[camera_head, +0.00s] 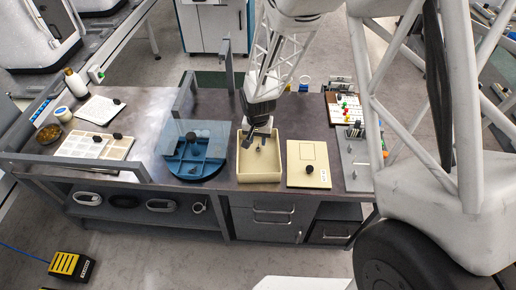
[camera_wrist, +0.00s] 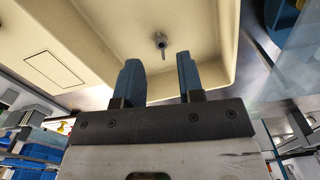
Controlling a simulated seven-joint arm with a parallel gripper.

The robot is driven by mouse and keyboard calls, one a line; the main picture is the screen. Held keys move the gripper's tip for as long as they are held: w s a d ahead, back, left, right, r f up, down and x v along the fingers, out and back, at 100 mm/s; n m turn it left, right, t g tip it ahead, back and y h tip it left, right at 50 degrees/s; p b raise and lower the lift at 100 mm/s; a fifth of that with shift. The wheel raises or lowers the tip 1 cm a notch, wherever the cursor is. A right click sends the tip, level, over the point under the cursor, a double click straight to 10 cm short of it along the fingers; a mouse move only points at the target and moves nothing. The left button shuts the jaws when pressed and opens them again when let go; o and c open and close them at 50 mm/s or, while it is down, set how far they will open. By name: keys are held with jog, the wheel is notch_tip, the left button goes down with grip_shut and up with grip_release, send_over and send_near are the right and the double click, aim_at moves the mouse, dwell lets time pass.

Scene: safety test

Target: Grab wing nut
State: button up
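A small grey metal piece, which looks like the wing nut (camera_wrist: 160,41), lies on the floor of a beige tray (camera_wrist: 207,30) in the wrist view. It sits ahead of my gripper (camera_wrist: 160,75), roughly in line with the gap between the two blue-grey fingers. The fingers are apart with nothing between them. In the head view the tray (camera_head: 258,172) stands at the front of the bench, and my gripper (camera_head: 257,143) hangs over its inside. The small piece is hard to make out there beside the dark fingers.
A beige panel with a black knob (camera_head: 308,165) lies right of the tray. A round blue divided container (camera_head: 195,168) with a clear cover stands left. The tray walls rise around my gripper.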

aim_at(258, 148)
jog(key=shift+f, duration=2.5)
grip_shut()
